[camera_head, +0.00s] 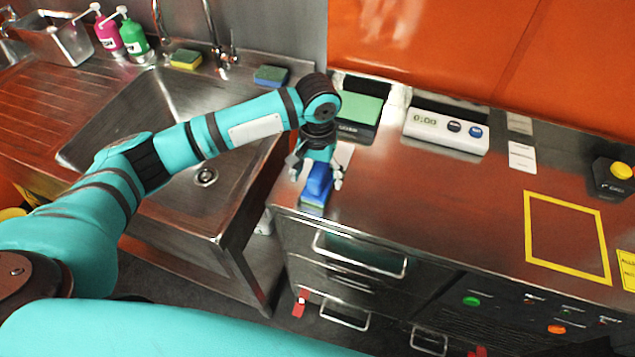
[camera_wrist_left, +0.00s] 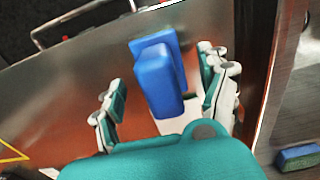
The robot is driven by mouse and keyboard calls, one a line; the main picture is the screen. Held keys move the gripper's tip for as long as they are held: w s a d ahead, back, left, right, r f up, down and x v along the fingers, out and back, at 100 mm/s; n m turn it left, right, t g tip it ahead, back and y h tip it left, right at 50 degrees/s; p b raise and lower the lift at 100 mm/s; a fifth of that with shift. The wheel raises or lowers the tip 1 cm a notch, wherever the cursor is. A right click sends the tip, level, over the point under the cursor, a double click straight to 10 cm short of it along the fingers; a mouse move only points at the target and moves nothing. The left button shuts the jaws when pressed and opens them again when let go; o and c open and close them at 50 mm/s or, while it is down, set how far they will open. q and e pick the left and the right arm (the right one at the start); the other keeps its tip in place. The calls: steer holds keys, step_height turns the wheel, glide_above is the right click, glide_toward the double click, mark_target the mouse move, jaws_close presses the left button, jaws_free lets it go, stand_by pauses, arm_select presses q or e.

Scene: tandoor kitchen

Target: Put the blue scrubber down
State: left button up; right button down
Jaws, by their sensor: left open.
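The blue scrubber (camera_head: 318,186) is at the front left corner of the steel counter, beside the sink. It has a raised blue block on a wider blue base, with a greenish-yellow edge below. My left gripper (camera_head: 316,176) is over it, pointing down. In the left wrist view the scrubber (camera_wrist_left: 158,80) lies between the two spread fingers (camera_wrist_left: 165,95), with gaps visible on both sides. The fingers are open and do not appear to grip it. The underside of the scrubber is hidden. My right gripper is not in view.
The sink (camera_head: 165,115) is left of the counter, with a blue sponge (camera_head: 270,75) and a yellow-green sponge (camera_head: 186,59) behind it. A green-topped scale (camera_head: 360,110) and a timer box (camera_head: 446,130) stand behind the gripper. A yellow-outlined square (camera_head: 527,225) on the right is empty.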

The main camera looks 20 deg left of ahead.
arm_select(q)
step_height(320, 180, up, 9)
steer(key=shift+f+b, duration=0.2)
steer(key=shift+b, duration=0.35)
